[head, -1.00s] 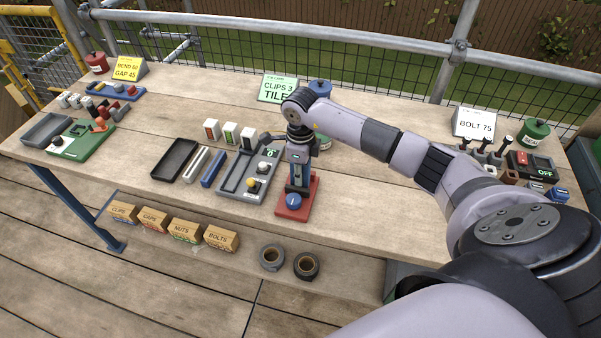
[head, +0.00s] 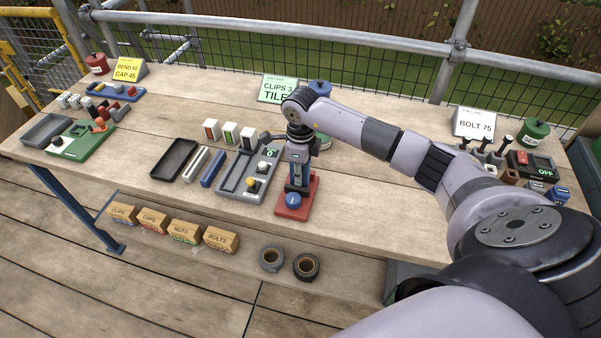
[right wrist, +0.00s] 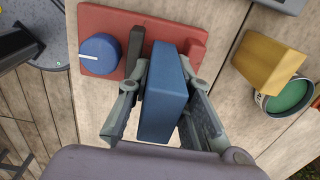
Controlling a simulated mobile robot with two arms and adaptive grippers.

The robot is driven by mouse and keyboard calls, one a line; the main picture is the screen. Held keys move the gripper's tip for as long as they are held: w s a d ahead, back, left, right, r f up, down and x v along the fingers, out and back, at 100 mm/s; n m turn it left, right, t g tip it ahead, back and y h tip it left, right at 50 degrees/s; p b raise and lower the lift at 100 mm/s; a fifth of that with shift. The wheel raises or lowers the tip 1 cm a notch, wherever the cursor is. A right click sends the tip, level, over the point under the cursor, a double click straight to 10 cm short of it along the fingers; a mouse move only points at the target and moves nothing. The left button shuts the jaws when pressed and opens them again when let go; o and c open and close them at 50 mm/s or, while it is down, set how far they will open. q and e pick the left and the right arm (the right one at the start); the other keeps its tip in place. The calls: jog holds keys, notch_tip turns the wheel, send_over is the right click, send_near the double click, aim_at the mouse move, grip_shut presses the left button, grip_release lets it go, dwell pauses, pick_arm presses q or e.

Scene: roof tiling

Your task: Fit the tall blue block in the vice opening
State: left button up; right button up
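The tall blue block (right wrist: 163,103) stands between the two fingers of my right gripper (right wrist: 166,90) in the right wrist view. The fingers appear shut on its sides. The block's far end lies between the vice's dark jaw (right wrist: 135,52) and its red jaw (right wrist: 197,48). I cannot tell how deep it sits in the opening. The vice has a red base (right wrist: 105,22) and a blue knob (right wrist: 100,54). In the head view the red vice (head: 291,213) is below my right gripper (head: 299,170), which partly hides the opening. My left gripper is not in view.
A grey tray with knobs (head: 233,186) stands just left of the vice. Blue and pale bars and a black tray (head: 175,160) lie farther left. A yellow sign block (right wrist: 270,62) and a green-topped can (right wrist: 288,97) stand near the vice. Bare wood lies right of it.

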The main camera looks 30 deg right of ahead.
jog(key=o, duration=0.4)
jog(key=shift+s+f, duration=0.3)
jog(key=shift+f, duration=0.4)
jog(key=shift+c, duration=0.2)
jog(key=shift+w+d+f, duration=0.1)
jog(key=shift+w, duration=0.15)
jog(key=shift+r, duration=0.25)
